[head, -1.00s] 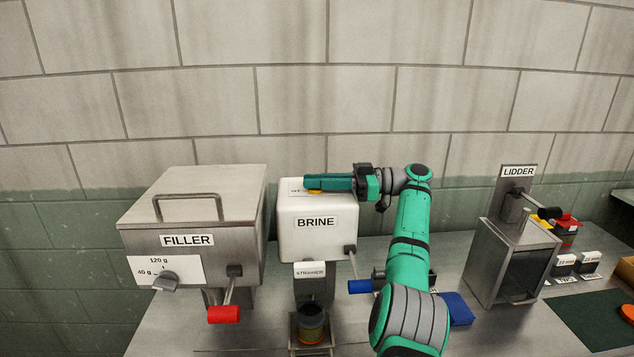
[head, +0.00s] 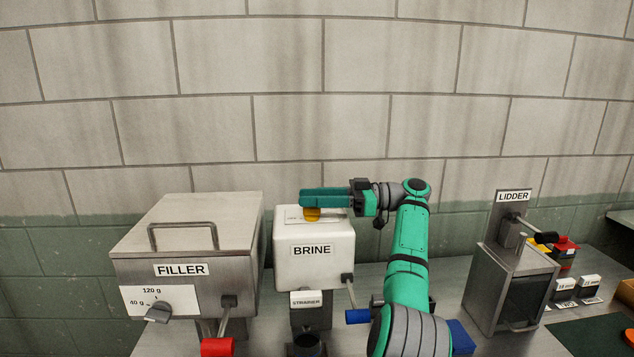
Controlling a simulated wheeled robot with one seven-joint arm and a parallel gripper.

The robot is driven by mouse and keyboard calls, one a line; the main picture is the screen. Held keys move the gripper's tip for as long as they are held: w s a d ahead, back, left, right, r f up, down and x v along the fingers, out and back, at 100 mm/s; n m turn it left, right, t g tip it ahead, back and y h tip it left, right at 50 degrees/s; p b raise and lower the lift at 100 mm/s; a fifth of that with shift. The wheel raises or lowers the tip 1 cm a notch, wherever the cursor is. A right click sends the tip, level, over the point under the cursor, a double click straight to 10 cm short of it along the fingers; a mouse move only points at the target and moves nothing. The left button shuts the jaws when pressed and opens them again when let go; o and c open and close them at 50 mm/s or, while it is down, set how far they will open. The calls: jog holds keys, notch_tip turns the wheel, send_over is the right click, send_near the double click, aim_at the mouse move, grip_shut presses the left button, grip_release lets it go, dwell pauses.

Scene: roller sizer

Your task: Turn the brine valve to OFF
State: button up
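The white BRINE box (head: 285,243) stands at the middle of the bench. I cannot tell the knob's setting. My gripper (head: 312,199) reaches in from the right, its teal fingers pointing left, level, just above the knob and overlapping its upper part. I see the fingers side-on, so their gap is hidden. A lever with a blue grip (head: 358,316) sticks out at the box's lower right.
The grey FILLER (head: 181,235) with a red-gripped lever (head: 217,347) stands close on the left. The STRAINER (head: 306,299) is below the box. The LIDDER (head: 520,280) stands to the right beyond my arm. A tiled wall is close behind.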

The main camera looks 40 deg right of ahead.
jog(key=shift+s+a+r, duration=0.3)
jog(key=shift+s+r, duration=0.05)
jog(key=shift+r, duration=0.25)
jog(key=s+a+r, duration=0.6)
jog(key=s+r, duration=0.2)
jog(key=s, duration=0.3)
jog(key=shift+a+r, duration=0.2)
jog(key=shift+a, duration=0.1)
jog(key=shift+w, duration=0.1)
